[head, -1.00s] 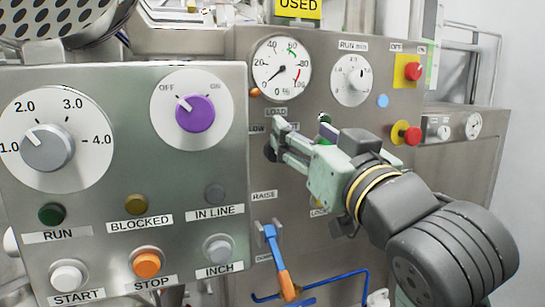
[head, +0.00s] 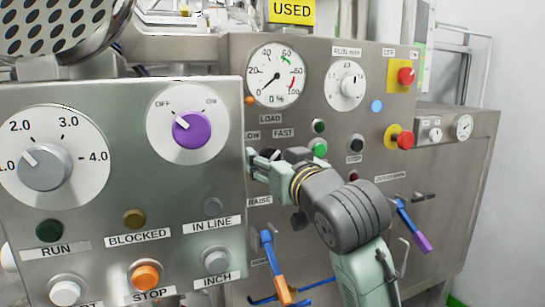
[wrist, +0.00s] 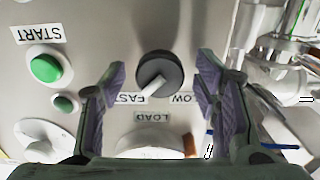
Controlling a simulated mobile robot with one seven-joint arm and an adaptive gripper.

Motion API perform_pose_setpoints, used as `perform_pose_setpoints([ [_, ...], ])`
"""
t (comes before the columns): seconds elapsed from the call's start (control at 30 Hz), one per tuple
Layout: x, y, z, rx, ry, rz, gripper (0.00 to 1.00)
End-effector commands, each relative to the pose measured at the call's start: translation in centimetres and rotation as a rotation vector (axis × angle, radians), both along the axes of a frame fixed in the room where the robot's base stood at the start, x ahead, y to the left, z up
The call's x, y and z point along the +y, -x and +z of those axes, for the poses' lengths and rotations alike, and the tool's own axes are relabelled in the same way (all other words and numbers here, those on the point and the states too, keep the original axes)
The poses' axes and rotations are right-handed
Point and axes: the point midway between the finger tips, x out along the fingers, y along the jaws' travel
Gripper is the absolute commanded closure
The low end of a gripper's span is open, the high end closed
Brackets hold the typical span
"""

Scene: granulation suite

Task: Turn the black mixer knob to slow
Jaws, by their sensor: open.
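The black mixer knob (wrist: 160,72) sits on the grey panel between my finger pads in the wrist view, which shows the panel upside down. Its white pointer is turned toward the FAST label (wrist: 126,99), leaning away from the partly hidden SLOW label (wrist: 186,99). My gripper (wrist: 163,68) is open, with one purple pad on each side of the knob and visible gaps to it. In the head view my gripper (head: 258,168) is at the knob below the LOAD label (head: 271,119); it and the front panel hide most of the knob.
A nearer control panel (head: 120,100) with a purple knob (head: 192,128) stands close on the left. A green button (head: 318,148) and a black STOP button (head: 355,143) lie right of the knob. A blue-orange lever (head: 274,265) is below my gripper.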

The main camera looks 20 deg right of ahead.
Motion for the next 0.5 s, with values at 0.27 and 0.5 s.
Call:
perform_pose_setpoints([
  [0.27, 0.00, -0.10, -0.02, 0.000, 0.000, 0.000, 0.45],
  [0.5, 0.00, -0.08, -0.02, 0.000, -0.001, 0.000, 0.61],
])
